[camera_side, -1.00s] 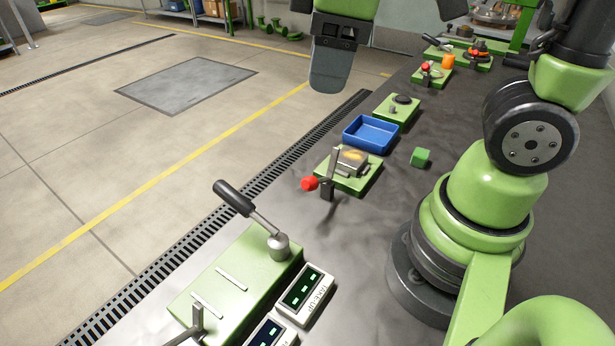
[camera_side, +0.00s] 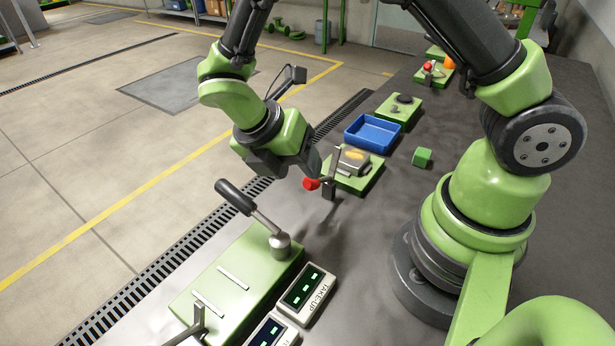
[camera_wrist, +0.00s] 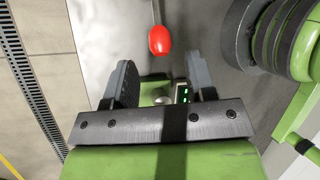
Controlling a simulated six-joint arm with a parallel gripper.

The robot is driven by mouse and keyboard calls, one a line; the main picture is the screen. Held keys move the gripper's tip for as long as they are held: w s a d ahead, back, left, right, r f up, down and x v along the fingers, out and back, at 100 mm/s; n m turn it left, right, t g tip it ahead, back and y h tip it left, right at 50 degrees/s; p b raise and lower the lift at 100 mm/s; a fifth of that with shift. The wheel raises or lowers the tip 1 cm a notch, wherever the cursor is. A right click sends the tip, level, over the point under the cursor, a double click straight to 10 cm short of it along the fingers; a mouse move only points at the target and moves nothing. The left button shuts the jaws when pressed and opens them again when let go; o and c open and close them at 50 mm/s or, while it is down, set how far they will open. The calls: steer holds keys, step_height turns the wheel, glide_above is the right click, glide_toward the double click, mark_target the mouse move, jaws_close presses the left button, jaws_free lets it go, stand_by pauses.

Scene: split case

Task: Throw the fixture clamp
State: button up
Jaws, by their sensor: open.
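The clamp that looks like the fixture clamp has an upright dark lever (camera_side: 330,172) and a red knob (camera_side: 311,184). It stands at the left edge of a small green plate (camera_side: 357,181) that carries a grey block with a yellowish top (camera_side: 353,158). My gripper (camera_side: 295,168) is just above and left of the red knob in the side view, pointing downward. In the wrist view, my gripper (camera_wrist: 159,65) has its two dark fingers wide apart with nothing between them. The red knob (camera_wrist: 160,40) shows just beyond the fingertips, roughly centred between them.
A blue tray (camera_side: 373,132) and a green cube (camera_side: 422,157) lie behind and right of the plate. In front, a green box (camera_side: 235,282) carries a black-handled lever (camera_side: 235,197). A white display panel (camera_side: 308,287) sits beside it.

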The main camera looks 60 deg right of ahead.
mark_target(307, 179)
steer(key=shift+x, duration=2.3)
jaws_close()
